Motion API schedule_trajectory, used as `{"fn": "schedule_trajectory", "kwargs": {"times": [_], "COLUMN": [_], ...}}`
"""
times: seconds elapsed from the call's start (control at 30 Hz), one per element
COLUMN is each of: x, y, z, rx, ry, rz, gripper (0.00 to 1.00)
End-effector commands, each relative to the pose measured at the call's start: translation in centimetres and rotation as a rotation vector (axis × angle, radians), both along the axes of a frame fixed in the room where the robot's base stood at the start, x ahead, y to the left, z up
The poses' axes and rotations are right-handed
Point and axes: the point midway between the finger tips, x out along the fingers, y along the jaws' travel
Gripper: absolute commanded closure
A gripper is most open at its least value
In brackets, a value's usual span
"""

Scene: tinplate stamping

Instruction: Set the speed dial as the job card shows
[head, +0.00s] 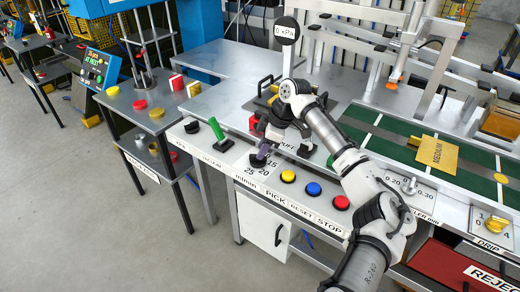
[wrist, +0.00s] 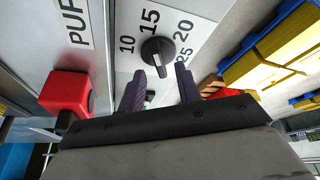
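The speed dial, a black knob (wrist: 158,52), sits on a pale plate marked 10, 15, 20 and 25 in the wrist view. A white mark shows on the knob; I cannot tell for sure which number it points at. In the head view the dial plate (head: 250,171) lies above an "m/min" label, and my gripper covers the knob. My gripper (wrist: 160,82) is open, its two dark purple fingers apart, with the knob just beyond the gap. In the head view my gripper (head: 262,153) is low over the plate. I cannot make out a job card.
A red block (wrist: 68,95) stands beside the dial plate. A green lever (head: 217,132) rises to the left. Yellow, blue and red buttons (head: 313,189) line the front. Floor at left front is clear.

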Motion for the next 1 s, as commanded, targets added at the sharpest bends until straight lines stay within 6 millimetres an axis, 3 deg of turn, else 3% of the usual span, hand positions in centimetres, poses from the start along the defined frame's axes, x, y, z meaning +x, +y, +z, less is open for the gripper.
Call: {"fn": "schedule_trajectory", "kwargs": {"times": [0.2,0.53,0.8,1.0], "x": [0.1,0.1,0.1,0.1], "y": [0.8,1.0,1.0,1.0], "z": [-2.0,-2.4,-2.4,-2.3], "rx": [0.000,0.000,0.000,0.000], "ry": [0.000,-0.001,-0.001,-0.001], "rz": [0.000,0.000,0.000,-0.003], "gripper": [0.66,0.66,1.00,1.00]}}
